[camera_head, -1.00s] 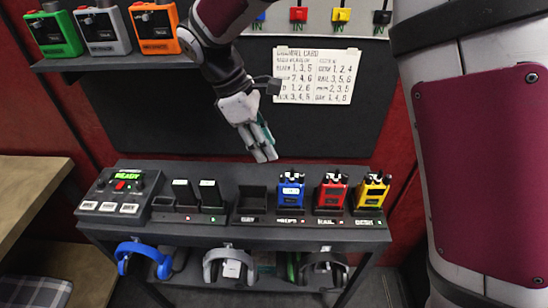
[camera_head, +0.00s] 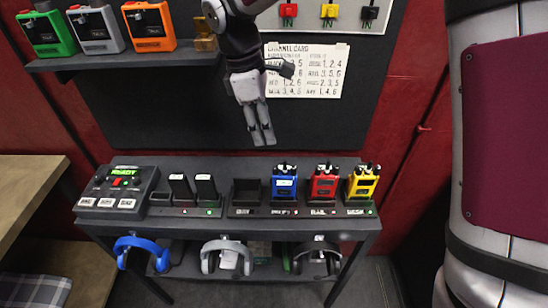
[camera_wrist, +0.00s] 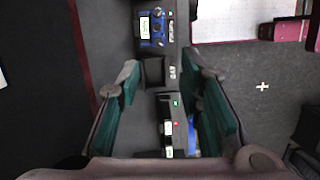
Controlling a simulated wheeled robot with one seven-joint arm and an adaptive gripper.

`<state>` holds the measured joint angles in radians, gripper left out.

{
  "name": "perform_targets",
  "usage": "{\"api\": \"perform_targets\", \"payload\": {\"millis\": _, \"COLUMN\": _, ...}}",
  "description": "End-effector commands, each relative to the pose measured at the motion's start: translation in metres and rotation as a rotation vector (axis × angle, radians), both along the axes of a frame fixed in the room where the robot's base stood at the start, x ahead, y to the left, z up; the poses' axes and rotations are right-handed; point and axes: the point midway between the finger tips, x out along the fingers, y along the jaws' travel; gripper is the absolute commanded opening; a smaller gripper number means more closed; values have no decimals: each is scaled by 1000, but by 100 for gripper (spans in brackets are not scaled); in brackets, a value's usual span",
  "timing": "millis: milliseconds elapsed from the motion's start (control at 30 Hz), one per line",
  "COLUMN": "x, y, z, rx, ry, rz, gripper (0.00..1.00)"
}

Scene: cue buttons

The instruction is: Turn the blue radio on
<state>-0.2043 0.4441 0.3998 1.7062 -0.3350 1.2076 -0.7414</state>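The blue radio (camera_head: 284,185) stands upright in a dark dock on the console shelf, between an empty slot and the red radio (camera_head: 323,184). It also shows at the top of the wrist view (camera_wrist: 152,28). My gripper (camera_head: 263,142) points down above the dock, just left of the blue radio and apart from it. In the wrist view my gripper's (camera_wrist: 165,95) teal-padded fingers are spread wide, with nothing held between them. The blue radio's knobs are too small to read.
A yellow radio (camera_head: 363,185) stands at the right end. Left are two upright dark packs (camera_head: 193,188) and a button box (camera_head: 118,190) reading READY. Headphones (camera_head: 142,253) hang below. A channel card (camera_head: 318,72) is on the back panel. The upper shelf holds other radios (camera_head: 149,25).

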Motion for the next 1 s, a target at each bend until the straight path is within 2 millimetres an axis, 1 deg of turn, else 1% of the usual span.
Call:
{"api": "perform_targets", "payload": {"millis": 33, "x": -2, "y": -7, "z": 5, "rx": 35, "ry": 2, "rz": -9, "gripper": 33}}
{"api": "perform_targets", "payload": {"millis": 233, "x": -2, "y": -19, "z": 18, "rx": 151, "ry": -14, "rz": -8, "gripper": 33}}
{"api": "perform_targets", "payload": {"millis": 400, "x": -1, "y": -23, "z": 25, "rx": 202, "ry": -29, "rz": -6, "gripper": 33}}
{"api": "perform_targets", "payload": {"millis": 533, "x": -1, "y": -23, "z": 23, "rx": 213, "ry": -30, "rz": -3, "gripper": 33}}
{"api": "perform_targets", "payload": {"millis": 667, "x": -2, "y": -23, "z": 10, "rx": 211, "ry": -28, "rz": -4, "gripper": 33}}
{"api": "perform_targets", "payload": {"millis": 767, "x": -3, "y": -23, "z": -7, "rx": 211, "ry": -27, "rz": -3, "gripper": 33}}
{"api": "perform_targets", "payload": {"millis": 1000, "x": -5, "y": -23, "z": -54, "rx": 211, "ry": -26, "rz": -3, "gripper": 33}}
